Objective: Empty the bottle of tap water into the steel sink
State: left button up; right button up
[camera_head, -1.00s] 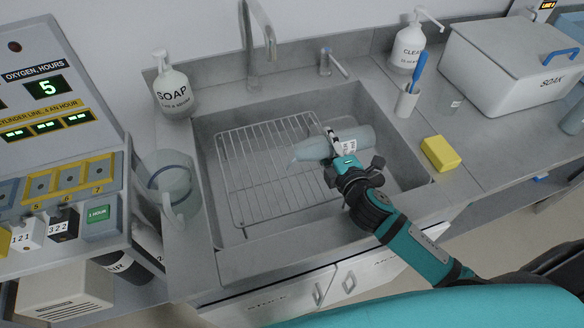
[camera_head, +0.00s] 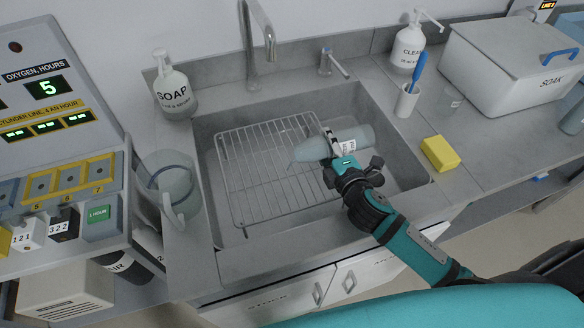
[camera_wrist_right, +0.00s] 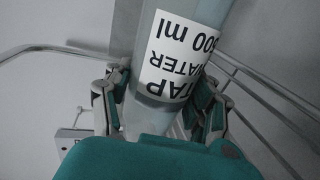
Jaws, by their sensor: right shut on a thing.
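The bottle of tap water (camera_head: 355,138) is pale and translucent with a white label. It lies tipped nearly on its side above the steel sink (camera_head: 395,165), with its narrow end toward the left over the wire rack. My right gripper (camera_head: 332,147) is shut on the bottle. The right wrist view shows the fingers (camera_wrist_right: 165,105) on both sides of the bottle, and its label (camera_wrist_right: 180,55) reads "TAP WATER" upside down. I cannot make out the water level or a stream clearly. My left gripper is not in view.
A wire rack (camera_head: 262,172) lies in the sink under the tap (camera_head: 262,45). A soap bottle (camera_head: 173,90) and a clear jug (camera_head: 172,185) stand left. A yellow sponge (camera_head: 440,153), a brush cup (camera_head: 407,101) and a soak box (camera_head: 510,65) are right.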

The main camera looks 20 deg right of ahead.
jog(key=shift+a+f+n+p, duration=0.1)
jog(key=shift+a+n+p, duration=0.05)
jog(key=shift+n+p, duration=0.2)
dwell(1.9)
jog(key=shift+a+r+n+h+p, duration=0.2)
jog(key=shift+r+n+h+p, duration=0.15)
jog(key=shift+n+p, duration=0.25)
dwell(0.7)
